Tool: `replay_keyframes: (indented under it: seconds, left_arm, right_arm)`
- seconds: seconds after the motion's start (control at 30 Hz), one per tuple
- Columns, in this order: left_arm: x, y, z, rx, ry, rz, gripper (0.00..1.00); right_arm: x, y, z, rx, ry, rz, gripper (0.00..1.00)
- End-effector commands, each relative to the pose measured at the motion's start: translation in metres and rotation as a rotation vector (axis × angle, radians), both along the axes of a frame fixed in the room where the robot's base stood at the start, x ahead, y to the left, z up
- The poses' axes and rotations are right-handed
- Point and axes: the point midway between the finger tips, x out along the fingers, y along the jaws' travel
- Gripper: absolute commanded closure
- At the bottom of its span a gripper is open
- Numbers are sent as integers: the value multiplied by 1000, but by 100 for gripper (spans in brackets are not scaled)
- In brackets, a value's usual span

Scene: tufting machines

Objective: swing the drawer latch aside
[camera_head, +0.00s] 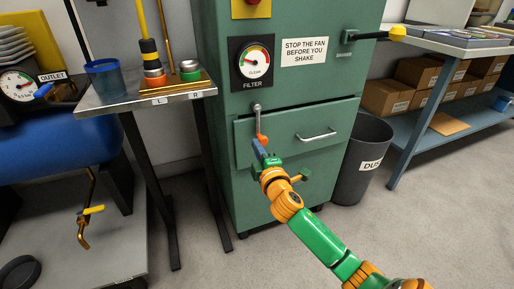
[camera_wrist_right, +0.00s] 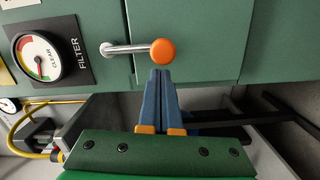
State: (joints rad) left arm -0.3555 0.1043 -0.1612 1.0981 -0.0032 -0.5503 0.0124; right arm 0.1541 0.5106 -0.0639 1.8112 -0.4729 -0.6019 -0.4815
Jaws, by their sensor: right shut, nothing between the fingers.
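The drawer latch (camera_head: 257,121) is a grey metal bar with an orange knob (camera_head: 262,139). It hangs down from the green cabinet front over the upper left part of the drawer (camera_head: 290,140). In the right wrist view the latch bar (camera_wrist_right: 122,48) crosses the seam between cabinet and drawer, and the knob (camera_wrist_right: 163,52) faces the camera. My right gripper (camera_head: 258,146) is shut and empty. Its blue fingertips (camera_wrist_right: 160,74) are right by the knob, at its lower edge in the wrist view; I cannot tell whether they touch. The drawer looks closed. My left gripper is not in view.
A bar handle (camera_head: 317,135) is on the drawer, right of the latch. A filter gauge (camera_head: 255,62) sits above. A small metal stand (camera_head: 150,98) with cups is at left, a grey dust bin (camera_head: 362,155) at right. The floor in front is clear.

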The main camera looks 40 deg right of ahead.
Motion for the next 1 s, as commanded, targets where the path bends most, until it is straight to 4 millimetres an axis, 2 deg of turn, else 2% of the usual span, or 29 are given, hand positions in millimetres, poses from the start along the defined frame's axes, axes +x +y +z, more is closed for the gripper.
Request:
replay_keyframes:
  seconds: [0.4, 0.67, 1.0]
  left_arm:
    - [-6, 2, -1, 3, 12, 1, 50]
    - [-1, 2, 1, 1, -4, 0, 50]
    - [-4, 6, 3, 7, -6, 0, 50]
  right_arm:
    - [-2, -6, -2, -76, 19, -1, 100]
    - [-3, -11, -3, -137, 34, -1, 100]
    - [-8, -32, -5, -372, 91, -2, 100]
